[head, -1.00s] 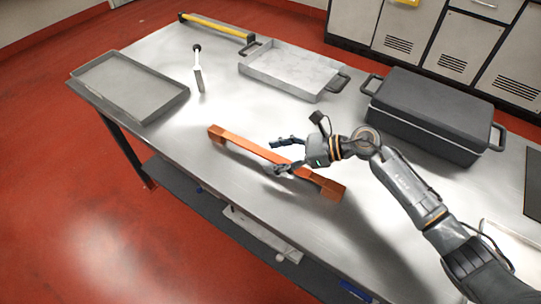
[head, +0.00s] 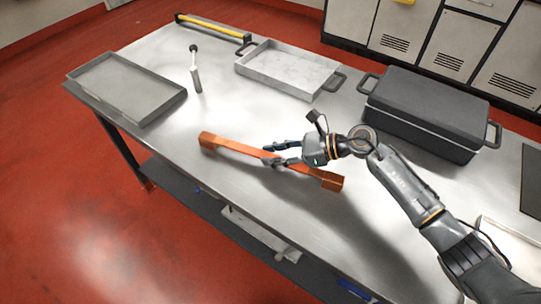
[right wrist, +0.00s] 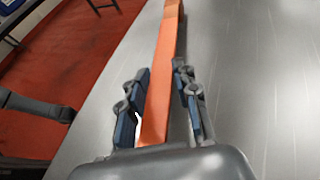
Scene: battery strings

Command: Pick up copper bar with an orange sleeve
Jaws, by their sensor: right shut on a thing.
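The copper bar with an orange sleeve (head: 235,147) is a long orange bar with thicker, darker blocks at both ends. It runs slantwise over the front part of the metal table. My right gripper (head: 270,156) is shut on it near its middle, and the fingers hide a short part of it. A shadow lies apart from the bar on the table, so it seems held a little above the top. In the right wrist view the bar (right wrist: 163,85) runs between the two fingers (right wrist: 158,98).
On the metal table (head: 180,185) stand a grey tray (head: 125,110) at left, a shallow handled pan (head: 288,72) at the back and a dark lidded case (head: 425,112) at right. A handled tool (head: 195,72) and a yellow bar (head: 212,28) lie farther back.

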